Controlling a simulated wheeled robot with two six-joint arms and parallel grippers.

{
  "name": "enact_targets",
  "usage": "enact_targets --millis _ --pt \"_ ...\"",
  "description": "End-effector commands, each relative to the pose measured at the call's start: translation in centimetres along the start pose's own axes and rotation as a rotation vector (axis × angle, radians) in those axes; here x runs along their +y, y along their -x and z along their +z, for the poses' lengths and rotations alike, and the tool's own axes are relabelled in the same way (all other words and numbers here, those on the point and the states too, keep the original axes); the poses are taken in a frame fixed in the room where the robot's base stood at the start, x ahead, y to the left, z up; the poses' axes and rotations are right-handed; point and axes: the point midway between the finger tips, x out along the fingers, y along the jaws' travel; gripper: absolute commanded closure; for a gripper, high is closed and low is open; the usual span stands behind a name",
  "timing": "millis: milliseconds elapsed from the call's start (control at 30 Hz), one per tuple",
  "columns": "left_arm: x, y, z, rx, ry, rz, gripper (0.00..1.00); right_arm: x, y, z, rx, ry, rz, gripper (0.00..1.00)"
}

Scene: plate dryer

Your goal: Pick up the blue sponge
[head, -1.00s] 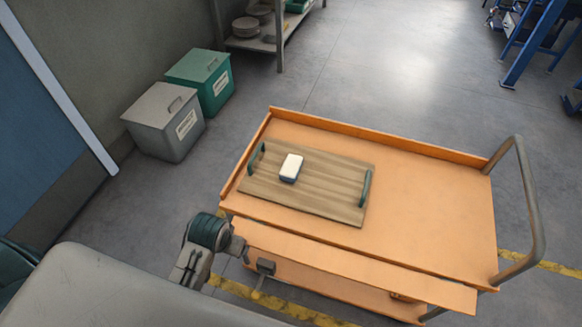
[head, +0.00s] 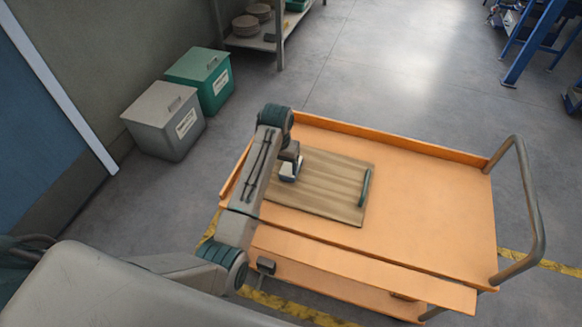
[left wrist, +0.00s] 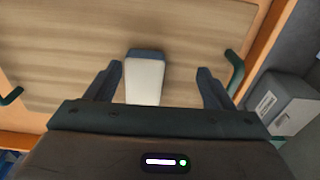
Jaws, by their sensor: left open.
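The sponge (head: 289,172) has a white top and a blue lower part and lies on a wooden tray (head: 335,190) with green handles. In the left wrist view, the sponge (left wrist: 145,78) shows its white face and blue edge between my left gripper's fingers. My left gripper (left wrist: 160,85) is open, with a finger on each side of the sponge and gaps to both. In the head view, my left arm reaches over the tray's left part and partly hides the sponge; the fingertips are hard to make out there. My right gripper is not in view.
The tray sits on an orange cart (head: 430,200) with a raised rim and a grey push handle (head: 530,200) at the right. The cart's right half is clear. A grey bin (head: 165,120) and a green bin (head: 200,78) stand on the floor at the left.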

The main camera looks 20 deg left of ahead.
Motion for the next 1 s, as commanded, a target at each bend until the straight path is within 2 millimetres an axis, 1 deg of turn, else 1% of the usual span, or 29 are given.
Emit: enact_targets --millis 33,100,233,333,433,600,767,867,1000 --pt "0.7 1.3 -1.7 -0.008 -0.006 0.005 0.25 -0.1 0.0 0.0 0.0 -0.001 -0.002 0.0" --pt "1.3 2.7 -3.3 -0.022 -0.013 0.008 0.25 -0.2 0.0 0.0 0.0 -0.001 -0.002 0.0" --pt "2.1 4.4 -5.1 -0.042 -0.022 0.01 0.25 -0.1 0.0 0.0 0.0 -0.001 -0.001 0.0" --pt "2.3 4.6 -5.6 -0.051 -0.026 0.01 0.25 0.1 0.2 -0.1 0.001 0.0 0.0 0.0" --pt "2.4 3.4 -5.6 -0.055 -0.026 0.01 0.25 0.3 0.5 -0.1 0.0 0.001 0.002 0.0" --pt "2.4 0.7 -5.4 -0.054 -0.026 0.01 0.25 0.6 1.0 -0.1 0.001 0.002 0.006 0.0" --pt "2.4 -0.6 -5.4 -0.051 -0.025 0.011 0.25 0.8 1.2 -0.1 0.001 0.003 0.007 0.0" --pt "2.2 -1.4 -5.2 -0.054 -0.025 0.01 0.25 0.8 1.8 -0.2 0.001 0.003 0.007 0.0" --pt "1.9 -3.5 -4.8 -0.054 -0.025 0.01 0.25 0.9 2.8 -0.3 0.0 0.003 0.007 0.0"
